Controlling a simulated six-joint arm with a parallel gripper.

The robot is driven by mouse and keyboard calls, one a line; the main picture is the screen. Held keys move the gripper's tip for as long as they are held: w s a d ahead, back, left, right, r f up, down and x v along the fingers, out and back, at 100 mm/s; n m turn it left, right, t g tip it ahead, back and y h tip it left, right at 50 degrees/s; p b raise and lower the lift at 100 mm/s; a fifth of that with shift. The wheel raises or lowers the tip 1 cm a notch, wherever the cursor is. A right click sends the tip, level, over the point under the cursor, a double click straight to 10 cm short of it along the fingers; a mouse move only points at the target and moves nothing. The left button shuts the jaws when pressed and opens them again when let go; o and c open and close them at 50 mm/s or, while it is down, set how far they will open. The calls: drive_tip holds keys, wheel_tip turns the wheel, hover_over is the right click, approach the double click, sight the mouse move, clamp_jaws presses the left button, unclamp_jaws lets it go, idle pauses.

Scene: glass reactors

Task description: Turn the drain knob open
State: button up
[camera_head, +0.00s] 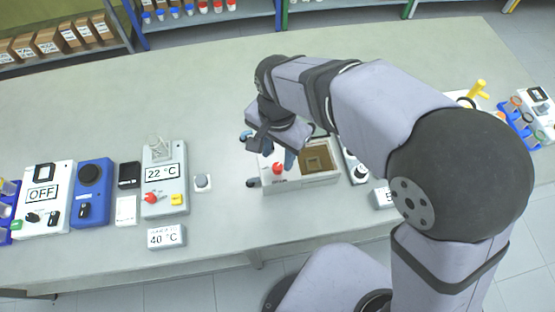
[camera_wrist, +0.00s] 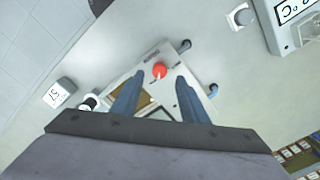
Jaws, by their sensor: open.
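A red knob (camera_head: 278,168) sits on the top face of a white box (camera_head: 300,183). In the wrist view the red knob (camera_wrist: 159,70) shows just beyond and between my two blue fingertips, on the box's panel. Small printing is beside it, too small to read. My gripper (camera_head: 278,156) is open and empty, pointing down over the box. It also shows in the wrist view (camera_wrist: 160,80), with one finger on either side of the knob's line. I cannot tell how much height is left between fingertips and knob. No view names this knob as the drain.
A dark fitting (camera_head: 252,182) and a blue one (camera_head: 246,135) stick out of the box's left side. A 22 °C unit (camera_head: 164,178) with its own red knob and a small grey button (camera_head: 203,183) stand to the left. The bench behind is clear.

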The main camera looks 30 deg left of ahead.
drive_tip(key=shift+r, duration=1.45)
drive_tip(key=shift+a+n, duration=0.1)
drive_tip(key=shift+n, duration=0.7)
drive_tip(key=a+n, duration=0.1)
drive_tip(key=n, duration=0.7)
hover_over(283, 181)
wheel_tip(283, 181, down, 5)
drive_tip(key=shift+r, duration=0.2)
drive_tip(key=w+d+m, duration=0.2)
drive_tip(key=d+m, duration=0.2)
drive_tip(key=d, duration=1.2)
drive_tip(key=w+d+m, duration=0.2)
drive_tip(key=d+m, duration=0.3)
drive_tip(key=d, duration=1.2)
drive_tip(key=shift+w+d+f, duration=0.15)
drive_tip(key=shift+w+f, duration=0.15)
